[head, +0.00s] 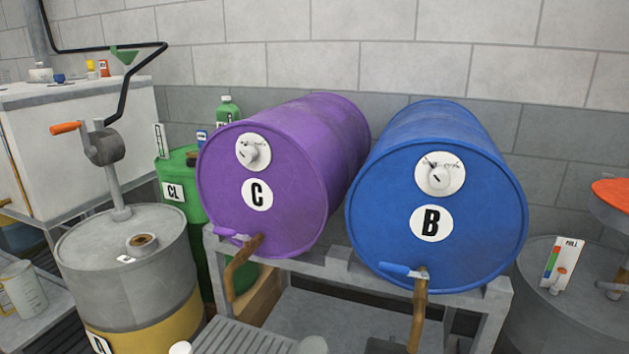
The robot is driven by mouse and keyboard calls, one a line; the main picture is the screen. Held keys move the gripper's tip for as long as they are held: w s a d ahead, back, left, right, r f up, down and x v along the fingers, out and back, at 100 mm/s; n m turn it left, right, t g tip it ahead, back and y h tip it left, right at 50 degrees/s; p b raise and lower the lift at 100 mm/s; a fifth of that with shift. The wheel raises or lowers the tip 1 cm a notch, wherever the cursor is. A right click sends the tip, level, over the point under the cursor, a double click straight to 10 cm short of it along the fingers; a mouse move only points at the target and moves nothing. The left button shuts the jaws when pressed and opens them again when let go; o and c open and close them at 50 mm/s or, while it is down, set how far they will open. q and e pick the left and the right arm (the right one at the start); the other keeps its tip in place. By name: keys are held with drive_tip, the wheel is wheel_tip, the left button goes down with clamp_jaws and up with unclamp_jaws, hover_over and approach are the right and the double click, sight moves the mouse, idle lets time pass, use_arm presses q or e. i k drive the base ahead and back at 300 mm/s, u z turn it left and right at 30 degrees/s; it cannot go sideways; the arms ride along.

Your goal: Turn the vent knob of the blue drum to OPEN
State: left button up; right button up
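The blue drum (395,215) lies on its side on the right of a grey rack, its round face marked B turned toward me. Its vent knob (437,175) is a pale knob on a white round plate high on that face. A short dark mark shows on the knob, but the plate's lettering is too small to read, so I cannot tell its setting. Nothing covers the knob. Neither of my grippers can be made out in the head view.
A purple drum (300,210) marked C lies left of the blue drum with a similar vent plate. Brown taps with coloured levers stick out below both faces. A grey and yellow drum (135,270) with a crank pump stands left; another grey drum (530,315) stands right.

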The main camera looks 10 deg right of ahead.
sight(439, 178)
drive_tip(key=k, duration=0.5)
drive_tip(key=z, duration=1.25)
drive_tip(key=i, duration=0.85)
drive_tip(key=u, duration=1.9)
